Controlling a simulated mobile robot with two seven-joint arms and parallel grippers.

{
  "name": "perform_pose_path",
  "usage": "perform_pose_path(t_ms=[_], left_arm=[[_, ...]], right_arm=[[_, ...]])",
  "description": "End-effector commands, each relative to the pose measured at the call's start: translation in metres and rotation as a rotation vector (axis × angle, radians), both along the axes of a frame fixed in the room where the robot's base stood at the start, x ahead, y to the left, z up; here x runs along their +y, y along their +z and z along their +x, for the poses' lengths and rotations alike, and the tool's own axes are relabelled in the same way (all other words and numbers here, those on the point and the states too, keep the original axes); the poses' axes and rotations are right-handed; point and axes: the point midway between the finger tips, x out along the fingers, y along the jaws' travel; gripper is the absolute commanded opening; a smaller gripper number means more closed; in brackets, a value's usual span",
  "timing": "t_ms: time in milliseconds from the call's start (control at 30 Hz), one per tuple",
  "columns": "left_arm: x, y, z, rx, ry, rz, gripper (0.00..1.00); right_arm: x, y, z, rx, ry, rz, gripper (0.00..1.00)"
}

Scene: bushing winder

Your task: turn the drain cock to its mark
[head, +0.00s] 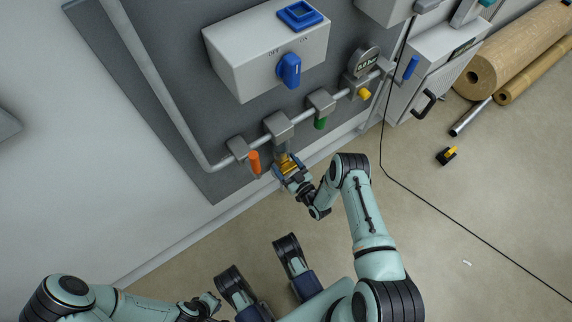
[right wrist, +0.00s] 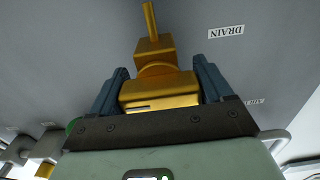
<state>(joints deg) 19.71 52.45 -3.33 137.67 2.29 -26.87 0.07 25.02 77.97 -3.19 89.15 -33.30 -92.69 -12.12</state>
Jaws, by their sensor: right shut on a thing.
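The drain cock is a brass-coloured fitting with a blocky body and a thin stem. I cannot make out the mark. My left gripper (head: 207,303) is low in the head view, too small to read.
An orange handle (head: 254,162) is close left of my right gripper; a green handle (head: 320,124) and a yellow one (head: 365,93) are to its right. Above are a grey box with a blue knob (head: 289,70) and a gauge (head: 367,61). A black cable (head: 440,209) crosses the floor.

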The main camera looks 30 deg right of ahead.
Motion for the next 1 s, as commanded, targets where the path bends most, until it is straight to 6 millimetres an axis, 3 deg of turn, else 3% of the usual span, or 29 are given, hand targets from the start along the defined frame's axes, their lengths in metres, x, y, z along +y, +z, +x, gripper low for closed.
perform_pose_path(t_ms=[500,533,600,867,1000], left_arm=[[0.000,0.000,0.000,-0.001,0.000,0.000,0.00],[0.000,0.000,0.001,-0.001,0.000,0.000,0.00],[0.000,0.000,0.000,-0.001,0.000,0.000,0.00],[0.000,0.001,0.001,-0.004,0.001,0.000,0.00],[-0.001,0.008,0.010,-0.034,-0.002,0.002,0.00]], right_arm=[[0.000,-0.002,-0.002,0.007,0.000,0.027,0.49],[0.000,-0.002,-0.002,0.007,0.000,0.027,0.86],[0.000,-0.002,-0.002,0.007,0.000,0.026,1.00],[0.000,-0.001,-0.003,0.006,0.000,0.024,1.00],[-0.002,-0.001,-0.018,0.007,0.000,0.024,1.00]])
